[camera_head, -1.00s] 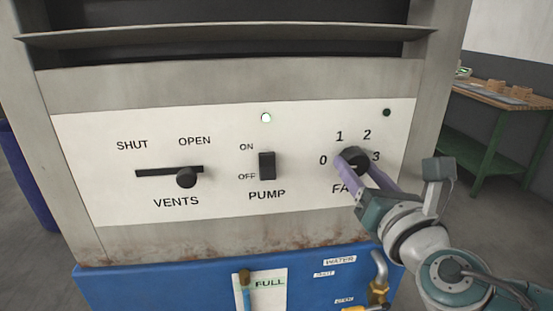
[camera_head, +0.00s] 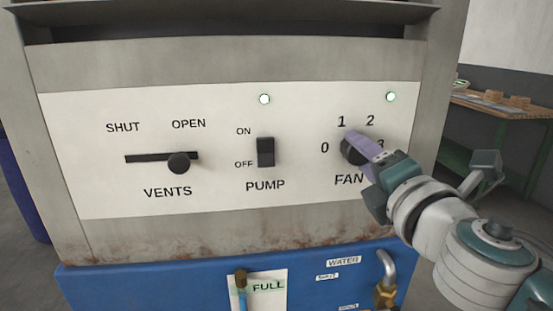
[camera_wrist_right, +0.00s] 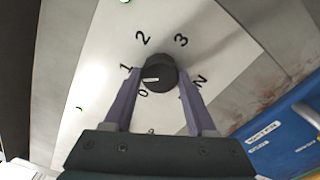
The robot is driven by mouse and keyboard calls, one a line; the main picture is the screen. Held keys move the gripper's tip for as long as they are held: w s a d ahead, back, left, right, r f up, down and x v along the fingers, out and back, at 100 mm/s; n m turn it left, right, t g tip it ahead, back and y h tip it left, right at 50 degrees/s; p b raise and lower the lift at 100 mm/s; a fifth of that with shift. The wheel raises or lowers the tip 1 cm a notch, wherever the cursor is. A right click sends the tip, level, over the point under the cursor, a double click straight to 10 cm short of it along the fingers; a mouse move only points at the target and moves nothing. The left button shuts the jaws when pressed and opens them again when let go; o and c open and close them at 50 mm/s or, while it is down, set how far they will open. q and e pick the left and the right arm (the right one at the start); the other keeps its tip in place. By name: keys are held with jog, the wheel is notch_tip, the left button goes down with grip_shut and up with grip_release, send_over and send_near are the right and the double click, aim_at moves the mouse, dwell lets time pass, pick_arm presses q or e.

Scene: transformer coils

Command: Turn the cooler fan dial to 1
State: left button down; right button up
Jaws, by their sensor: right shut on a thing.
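The black round fan dial (camera_head: 350,152) is on the white panel above the FAN label, among the numbers 0, 1, 2 and 3. In the right wrist view the dial (camera_wrist_right: 161,72) has a white mark pointing left, between 1 and 0 and nearer 1. My right gripper (camera_head: 360,147) comes in from the right and is shut on the dial, with its purple fingers on either side of it. The right wrist view shows both fingers of the gripper (camera_wrist_right: 160,85). In the head view a finger covers part of the dial. My left gripper is not in view.
A pump switch (camera_head: 266,152) and a vents slider (camera_head: 179,162) are left of the dial. Lights glow above the pump switch (camera_head: 264,99) and the dial (camera_head: 391,97). A metal pipe (camera_head: 387,265) is below, by the blue base. A wooden bench (camera_head: 510,106) stands behind right.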

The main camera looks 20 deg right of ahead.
jog(key=shift+m, duration=0.6)
jog(key=o, duration=1.4)
jog(key=b+v, duration=0.1)
jog(key=v, duration=0.9)
jog(key=shift+d+b, duration=0.1)
jog(key=shift+b, duration=0.3)
